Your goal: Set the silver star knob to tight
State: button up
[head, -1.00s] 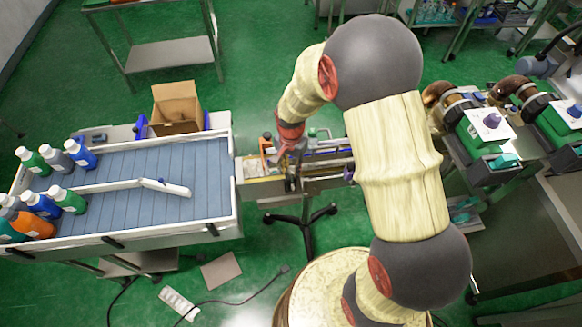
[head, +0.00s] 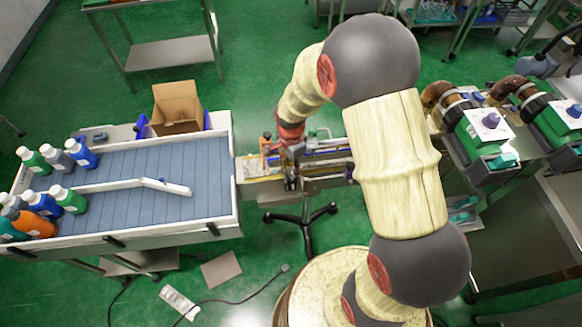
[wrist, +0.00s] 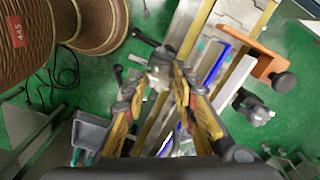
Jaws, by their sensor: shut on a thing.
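In the wrist view my gripper (wrist: 163,78) has its two yellow and black fingers drawn together at the tips. They close on a small silver-grey piece (wrist: 160,60) at the edge of the conveyor rail, which appears to be the silver star knob. The fingers hide much of it, and I cannot read its setting or any tight mark. In the head view my gripper (head: 290,165) is down at the sleeve applicator's narrow conveyor (head: 325,165); the knob cannot be made out there.
An orange bracket (wrist: 255,55) with a black knob (wrist: 284,82) stands right of my gripper, near another grey fitting (wrist: 252,108). A wide table (head: 190,170) with bottles lies left, a cardboard box (head: 177,108) behind it. Green machines (head: 485,140) stand right.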

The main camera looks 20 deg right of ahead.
aim_at(291, 170)
jog(key=o, duration=1.2)
jog(key=shift+c, duration=0.2)
notch_tip(291, 170, up, 12)
dwell(0.5)
